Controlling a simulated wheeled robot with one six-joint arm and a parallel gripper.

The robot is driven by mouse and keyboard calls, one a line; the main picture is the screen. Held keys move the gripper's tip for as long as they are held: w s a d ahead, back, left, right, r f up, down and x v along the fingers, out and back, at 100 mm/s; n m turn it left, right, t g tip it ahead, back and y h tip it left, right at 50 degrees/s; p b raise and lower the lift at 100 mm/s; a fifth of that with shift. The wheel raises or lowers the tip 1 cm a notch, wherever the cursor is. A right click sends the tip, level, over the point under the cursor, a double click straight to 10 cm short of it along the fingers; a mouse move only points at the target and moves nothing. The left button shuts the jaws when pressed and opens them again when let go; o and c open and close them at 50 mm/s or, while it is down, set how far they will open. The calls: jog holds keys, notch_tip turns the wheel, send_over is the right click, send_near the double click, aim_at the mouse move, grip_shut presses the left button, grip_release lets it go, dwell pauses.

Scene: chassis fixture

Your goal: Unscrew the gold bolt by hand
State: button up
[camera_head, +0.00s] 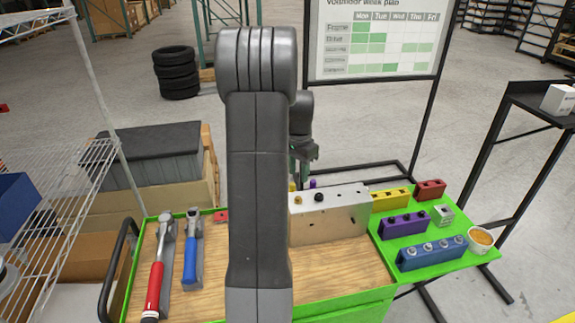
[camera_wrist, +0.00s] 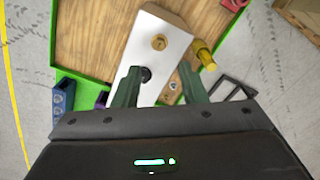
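The gold bolt (camera_wrist: 159,42) stands in the top of a silver metal block (camera_wrist: 150,28). In the head view the gold bolt (camera_head: 298,200) is near the block's left end, beside a black bolt (camera_head: 319,196). In the wrist view the black bolt (camera_wrist: 146,74) lies between my finger lines, nearer to me than the gold one. My gripper (camera_wrist: 158,69) is open with nothing between its fingers, and the gold bolt is just beyond the fingertips. In the head view my gripper (camera_head: 304,150) is above and behind the block, partly hidden by my arm.
A red-handled tool (camera_head: 155,280) and a blue-handled tool (camera_head: 190,258) lie on the left of the wooden cart top. Yellow (camera_head: 390,198), red (camera_head: 430,189), purple (camera_head: 404,224) and blue (camera_head: 432,253) holders and a small bowl (camera_head: 481,239) stand at right. A yellow part (camera_wrist: 204,56) is beside the block.

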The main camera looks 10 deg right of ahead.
jog(key=b, duration=0.4)
send_over(298, 197)
jog(key=shift+f, duration=2.95)
jog(key=shift+f, duration=0.15)
jog(key=shift+f+b, duration=1.35)
jog(key=shift+f, duration=0.5)
jog(key=shift+r, duration=0.25)
